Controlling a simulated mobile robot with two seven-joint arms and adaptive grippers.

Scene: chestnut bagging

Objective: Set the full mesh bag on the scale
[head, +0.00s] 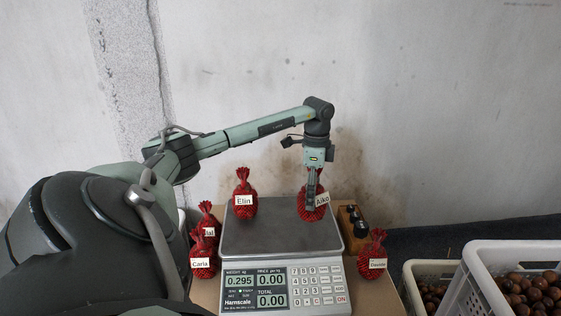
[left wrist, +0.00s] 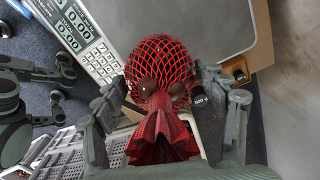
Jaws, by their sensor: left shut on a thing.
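A full red mesh bag labelled Aiko (head: 321,200) hangs in my left gripper (head: 311,203) over the right rear part of the scale's pan (head: 275,240). In the left wrist view the bag (left wrist: 160,62) has its gathered top between the fingers of my left gripper (left wrist: 165,100). Chestnuts show dark through the mesh. I cannot tell whether the bag's bottom touches the pan. The scale's display (head: 240,280) reads 0.295. Dark jointed parts of mine, perhaps my right gripper (left wrist: 45,95), show at the left wrist view's left edge; their opening is unclear.
A bag labelled Elin (head: 243,200) stands on the pan's left rear. The Carla bag (head: 203,264) and another bag (head: 208,220) are left of the scale. The Davide bag (head: 374,263) and dark weights (head: 353,222) are right. A white crate (head: 480,262) of chestnuts stands far right.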

